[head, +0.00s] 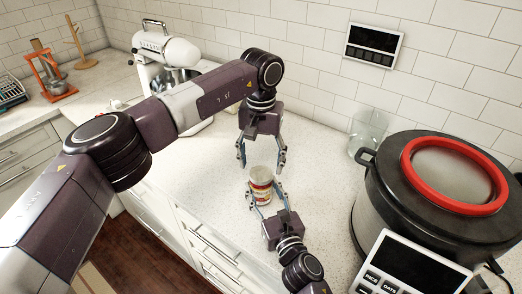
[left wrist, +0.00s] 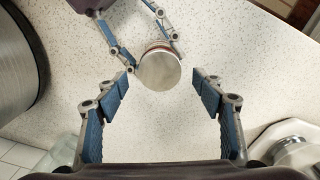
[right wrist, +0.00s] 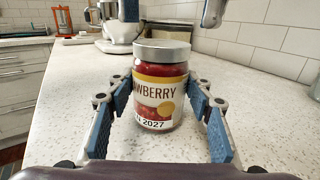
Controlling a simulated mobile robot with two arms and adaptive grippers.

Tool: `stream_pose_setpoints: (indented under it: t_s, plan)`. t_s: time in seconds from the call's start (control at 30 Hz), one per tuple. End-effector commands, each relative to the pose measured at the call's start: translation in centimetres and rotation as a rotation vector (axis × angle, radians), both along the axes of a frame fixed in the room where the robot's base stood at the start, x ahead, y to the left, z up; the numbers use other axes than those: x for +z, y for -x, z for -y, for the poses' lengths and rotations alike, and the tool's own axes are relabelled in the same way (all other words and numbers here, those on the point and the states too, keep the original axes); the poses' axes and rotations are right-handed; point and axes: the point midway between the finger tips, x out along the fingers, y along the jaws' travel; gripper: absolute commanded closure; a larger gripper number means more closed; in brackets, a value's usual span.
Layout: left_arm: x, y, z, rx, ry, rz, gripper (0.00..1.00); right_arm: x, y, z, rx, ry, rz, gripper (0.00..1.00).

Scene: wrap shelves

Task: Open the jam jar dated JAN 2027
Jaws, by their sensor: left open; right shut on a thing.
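A strawberry jam jar (head: 261,187) stands upright on the counter, its silver lid (left wrist: 159,70) on. The label in the right wrist view reads "...WBERRY" on the jar (right wrist: 158,92), with a date ending in 2027; the month is partly hidden. My right gripper (head: 266,201) is shut on the jar's body, one finger on each side. My left gripper (head: 262,162) is open and empty, pointing down above the jar. In the left wrist view the lid lies near the middle, slightly beyond the left fingertips (left wrist: 163,88).
A large black cooker (head: 435,190) with a red ring stands on the right. A clear glass jar (head: 367,130) is behind it by the wall. A white stand mixer (head: 165,50) stands at the back left. The counter around the jam jar is clear.

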Motion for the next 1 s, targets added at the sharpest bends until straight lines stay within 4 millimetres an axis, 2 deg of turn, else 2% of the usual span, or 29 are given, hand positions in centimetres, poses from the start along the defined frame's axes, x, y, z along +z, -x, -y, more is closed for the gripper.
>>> stream_pose_setpoints:
  t_s: [0.2, 0.57, 0.93, 1.0]
  plan:
    - [-2.3, 0.0, 0.0, 0.001, 0.0, -0.001, 0.38, 0.1, 0.0, 0.0, 0.0, -0.001, 0.003, 1.0]
    - [-2.8, 0.0, 0.0, 0.001, 0.0, 0.001, 0.39, 0.1, 0.0, 0.0, 0.001, -0.001, 0.003, 1.0]
    - [-2.7, 0.0, 0.0, 0.001, -0.001, 0.0, 0.8, 0.2, 0.0, 0.0, 0.001, -0.001, 0.003, 1.0]
    - [-2.7, 0.0, 0.0, 0.003, -0.001, 0.0, 0.81, 0.2, 0.0, 0.0, 0.001, -0.001, 0.003, 1.0]
